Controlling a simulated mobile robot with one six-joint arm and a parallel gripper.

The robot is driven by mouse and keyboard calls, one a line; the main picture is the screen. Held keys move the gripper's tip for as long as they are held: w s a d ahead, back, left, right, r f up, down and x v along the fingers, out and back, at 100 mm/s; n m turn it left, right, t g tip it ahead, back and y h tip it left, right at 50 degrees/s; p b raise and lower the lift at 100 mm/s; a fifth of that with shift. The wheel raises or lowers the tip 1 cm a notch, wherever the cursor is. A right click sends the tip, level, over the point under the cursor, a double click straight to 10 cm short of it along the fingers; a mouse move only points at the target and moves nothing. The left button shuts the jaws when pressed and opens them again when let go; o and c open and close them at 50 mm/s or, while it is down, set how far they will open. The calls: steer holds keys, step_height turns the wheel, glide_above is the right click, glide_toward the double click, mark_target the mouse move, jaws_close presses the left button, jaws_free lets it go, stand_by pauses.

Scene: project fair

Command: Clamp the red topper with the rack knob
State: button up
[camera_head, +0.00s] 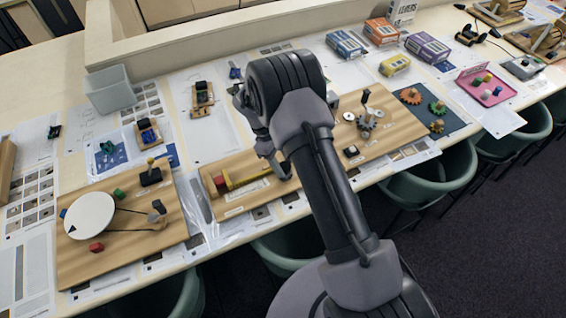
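The middle wooden board (235,203) carries a small red block (220,184) at its left end, beside the end of a yellow bar (245,180). I take this block for the red topper, though a red faceted piece (97,247) also lies on the left board. My gripper (277,172) is over the right part of the middle board, to the right of the red block and apart from it. Its fingers are small and partly covered by my arm, so I cannot tell whether they are open or hold anything. No rack knob can be made out; my arm hides part of this area.
The left board (178,229) holds a white disc (90,215), a belt and small blocks. The right board (402,127) bears gears and an upright handle. A pink tray (510,92) stands further right. Green chairs (430,185) line the table's front edge.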

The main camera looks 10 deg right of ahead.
steer(key=shift+o, duration=0.9)
steer(key=p+v, duration=0.2)
steer(key=v, duration=1.5)
steer(key=shift+r, duration=0.2)
steer(key=shift+w, duration=0.1)
